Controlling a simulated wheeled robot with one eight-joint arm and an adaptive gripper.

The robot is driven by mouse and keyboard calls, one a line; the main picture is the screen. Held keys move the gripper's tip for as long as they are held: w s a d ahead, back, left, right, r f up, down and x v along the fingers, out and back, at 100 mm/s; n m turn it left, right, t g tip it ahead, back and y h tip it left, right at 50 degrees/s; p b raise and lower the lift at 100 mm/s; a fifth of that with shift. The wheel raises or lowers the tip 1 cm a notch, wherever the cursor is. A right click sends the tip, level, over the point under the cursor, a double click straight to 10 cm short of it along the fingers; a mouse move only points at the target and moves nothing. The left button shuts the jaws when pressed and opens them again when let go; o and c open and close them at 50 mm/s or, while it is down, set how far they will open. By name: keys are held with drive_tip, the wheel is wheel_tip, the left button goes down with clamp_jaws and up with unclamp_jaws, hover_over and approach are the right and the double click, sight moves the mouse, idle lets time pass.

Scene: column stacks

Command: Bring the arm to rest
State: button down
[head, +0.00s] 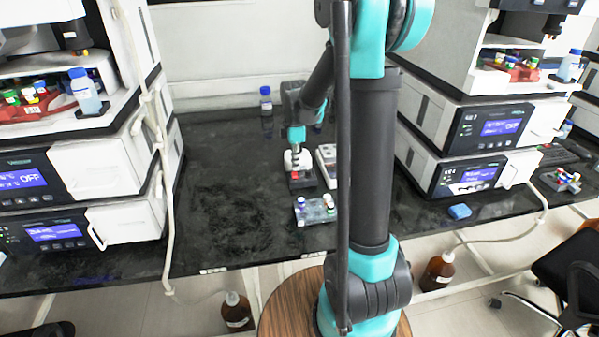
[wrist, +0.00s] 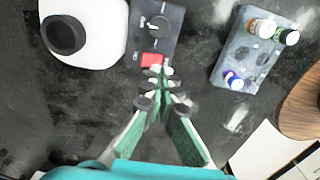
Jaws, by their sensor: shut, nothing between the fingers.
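My teal and dark grey arm stands in the middle of the head view, with its forearm reaching out over the black bench. My gripper (wrist: 160,80) is shut and empty in the wrist view, its green fingers meeting at the tips. The tips appear close to the red switch (wrist: 152,60) of a dark device with a knob (wrist: 157,27); I cannot tell the height between them. In the head view the gripper's teal part (head: 296,134) is above that device (head: 301,181), and the fingertips are hard to make out.
A grey rack (wrist: 245,62) with several capped vials is right of the fingers; it also shows in the head view (head: 313,215). A white body with a black round top (wrist: 98,30) is at upper left. Instrument stacks (head: 125,180) (head: 425,125) flank the bench. The bench's left-middle is clear.

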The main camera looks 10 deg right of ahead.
drive_tip(key=shift+r, duration=0.7)
drive_tip(key=shift+s+d+m, duration=0.1)
drive_tip(key=shift+s+m, duration=0.2)
drive_tip(key=shift+s, duration=0.1)
drive_tip(key=s+m, duration=0.2)
drive_tip(key=s, duration=0.1)
drive_tip(key=s+d+m+t, duration=0.1)
drive_tip(key=s+m, duration=0.2)
drive_tip(key=s, duration=0.1)
drive_tip(key=s+d+m+t, duration=0.1)
drive_tip(key=s+m, duration=0.2)
drive_tip(key=shift+s+d+f, duration=0.15)
drive_tip(key=shift+s+f, duration=0.1)
drive_tip(key=shift+f, duration=0.15)
drive_tip(key=s+f+m, duration=0.1)
drive_tip(key=s+m, duration=0.2)
drive_tip(key=s+d+f+m+t, duration=0.1)
drive_tip(key=s+m, duration=0.2)
drive_tip(key=s, duration=0.1)
drive_tip(key=s+f+m+t, duration=0.1)
drive_tip(key=s+f+m, duration=0.1)
drive_tip(key=s+m, duration=0.1)
drive_tip(key=shift+s+d, duration=0.3)
drive_tip(key=shift+s, duration=0.05)
